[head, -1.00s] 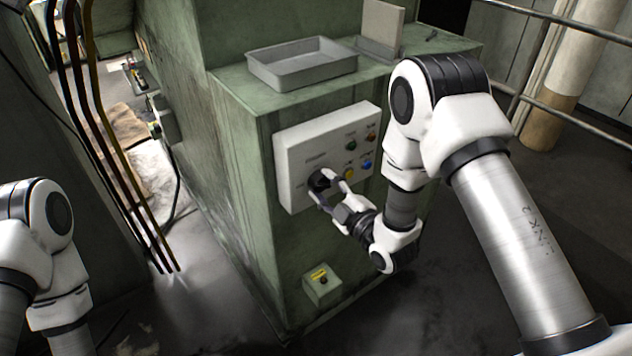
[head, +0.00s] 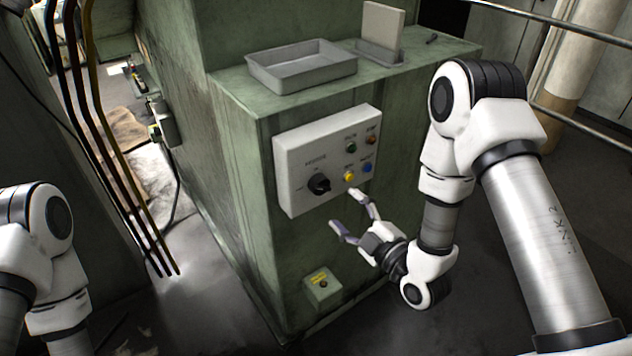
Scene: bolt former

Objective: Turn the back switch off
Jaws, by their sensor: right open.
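A white control panel (head: 300,158) is fixed to the front of the green machine (head: 235,150). It bears a black rotary switch (head: 318,184) at its lower left and several coloured buttons to the right, among them a yellow one (head: 350,176) and a blue one (head: 367,167). My right gripper (head: 350,212) is open and empty, below and in front of the panel's lower right edge, apart from the switch. My left arm shows at the left edge, but its gripper is out of the picture. I cannot tell which switch is the back one.
A small box with a yellow label (head: 321,287) sits low on the machine, below my right gripper. A grey tray (head: 300,68) stands on the machine top. Dark hoses (head: 100,150) run down at the left. The floor at right is clear.

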